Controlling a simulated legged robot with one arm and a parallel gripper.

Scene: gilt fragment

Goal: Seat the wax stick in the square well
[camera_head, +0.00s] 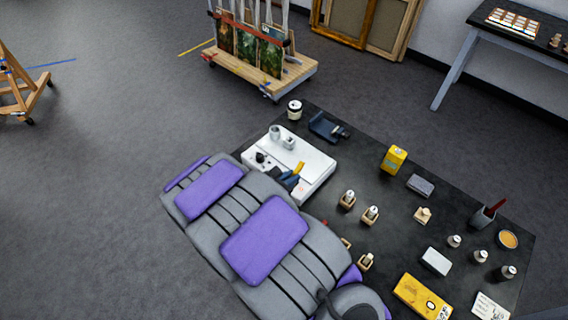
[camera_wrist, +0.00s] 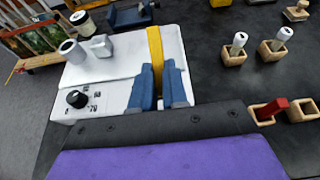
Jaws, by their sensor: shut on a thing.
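A yellow stick, which looks like the wax stick (camera_wrist: 156,48), stands nearly upright between the blue fingers of my gripper (camera_wrist: 159,76) in the wrist view. My gripper is shut on it, over the white flat unit (camera_wrist: 105,22). In the head view, the stick (camera_head: 299,168) leans slightly beside my gripper (camera_head: 291,176). On the unit's far left part stand a round cup (camera_wrist: 72,51) and an angular cup (camera_wrist: 101,46), which looks like the square well. The stick is to the right of both and apart from them. Its lower end is partly hidden by the fingers.
A black knob (camera_wrist: 77,99) sits on the unit's near left. Wooden holders to the right include one with a red stick (camera_wrist: 272,108) and two with pale items (camera_wrist: 239,41). A yellow container (camera_head: 394,159) and several small bottles stand farther along the dark table (camera_head: 345,235).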

